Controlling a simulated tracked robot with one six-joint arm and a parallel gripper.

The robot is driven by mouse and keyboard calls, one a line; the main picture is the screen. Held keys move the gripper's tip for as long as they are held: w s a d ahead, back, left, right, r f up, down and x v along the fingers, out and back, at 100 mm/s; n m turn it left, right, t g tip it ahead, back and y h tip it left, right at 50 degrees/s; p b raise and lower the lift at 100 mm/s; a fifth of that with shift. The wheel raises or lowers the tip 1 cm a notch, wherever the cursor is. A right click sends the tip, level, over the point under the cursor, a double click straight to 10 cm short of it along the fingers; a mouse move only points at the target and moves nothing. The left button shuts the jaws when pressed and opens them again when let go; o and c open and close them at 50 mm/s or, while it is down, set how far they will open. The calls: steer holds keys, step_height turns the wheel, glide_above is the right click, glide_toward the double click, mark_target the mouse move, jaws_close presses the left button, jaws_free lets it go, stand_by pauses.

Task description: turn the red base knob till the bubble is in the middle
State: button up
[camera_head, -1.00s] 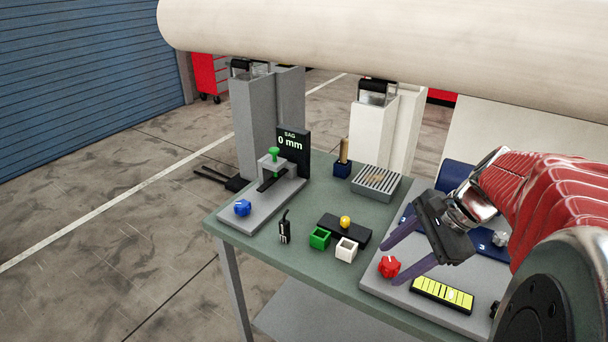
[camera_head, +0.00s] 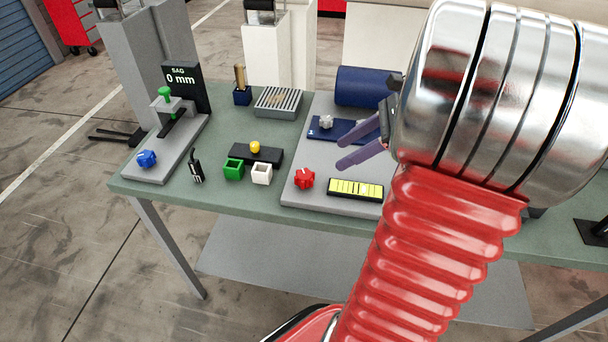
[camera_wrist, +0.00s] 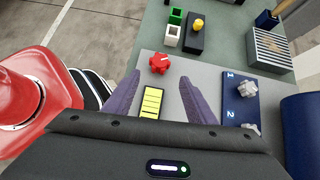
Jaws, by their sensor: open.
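The red base knob (camera_head: 304,178) sits on the grey base plate (camera_head: 299,200), at its left front part; it also shows in the wrist view (camera_wrist: 159,64), beyond my fingertips. A level with a yellow-green vial (camera_head: 355,189) lies on the plate just right of the knob. In the wrist view the vial (camera_wrist: 151,103) shows dark marks; I cannot make out where its bubble is. My gripper (camera_head: 340,155) is open and empty above the plate, up and right of the knob, not touching it. In the wrist view my fingers (camera_wrist: 153,95) stand either side of the vial.
A blue strip (camera_head: 325,129) with grey knobs marked 1 and 2 and a blue cylinder (camera_head: 362,87) stand behind on the plate. White (camera_head: 262,173) and green (camera_head: 233,169) boxes stand left of the red knob. A blue knob (camera_head: 147,158) and SAG display (camera_head: 184,86) are far left.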

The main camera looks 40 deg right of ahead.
mark_target(307, 174)
steer(key=x, duration=1.3)
steer(key=shift+w+a+f, duration=0.2)
steer(key=shift+f, duration=0.05)
steer(key=shift+c, duration=0.6)
steer(key=c, duration=0.9)
steer(key=shift+a, duration=0.15)
